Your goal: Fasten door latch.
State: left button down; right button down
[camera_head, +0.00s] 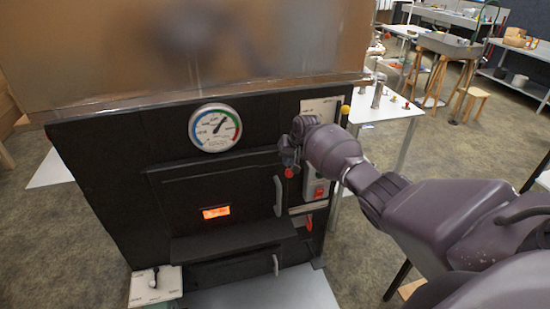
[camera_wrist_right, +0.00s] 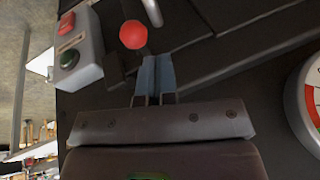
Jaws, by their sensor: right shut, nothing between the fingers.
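The black evaporator front holds a closed-looking door (camera_head: 185,195) with a small glowing orange window (camera_head: 216,212) and a grey upright handle (camera_head: 278,196). A red knob (camera_head: 289,172), which looks like the latch's knob, sits near the door's upper right corner. It also shows in the right wrist view (camera_wrist_right: 133,35), just beyond the fingertips. My right gripper (camera_head: 288,157) is in front of the panel by this knob; its fingers (camera_wrist_right: 153,75) are together and empty. I cannot tell whether the fingers touch the knob. The latch bar is mostly dark and hard to make out. My left gripper is out of view.
A round gauge (camera_head: 214,128) is above the door. A grey box with red and green buttons (camera_wrist_right: 78,48) is beside the knob. A red lever (camera_head: 309,223) is lower right. A large pan (camera_head: 180,50) tops the evaporator. A white side table (camera_head: 385,108) stands behind right.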

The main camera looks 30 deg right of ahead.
jog(key=shift+d+f+y+b, duration=0.5)
jog(key=shift+f+y, duration=0.3)
jog(key=shift+f, duration=0.05)
jog(key=shift+s+d+f+m+t+y+b, duration=0.1)
jog(key=shift+d+f+m+t+y+b, duration=0.2)
jog(key=shift+f+t+y+b, duration=0.25)
jog(key=shift+d+f+b, duration=0.25)
jog(key=shift+f+b, duration=0.05)
jog(key=shift+f, duration=0.05)
jog(key=shift+s, duration=0.1)
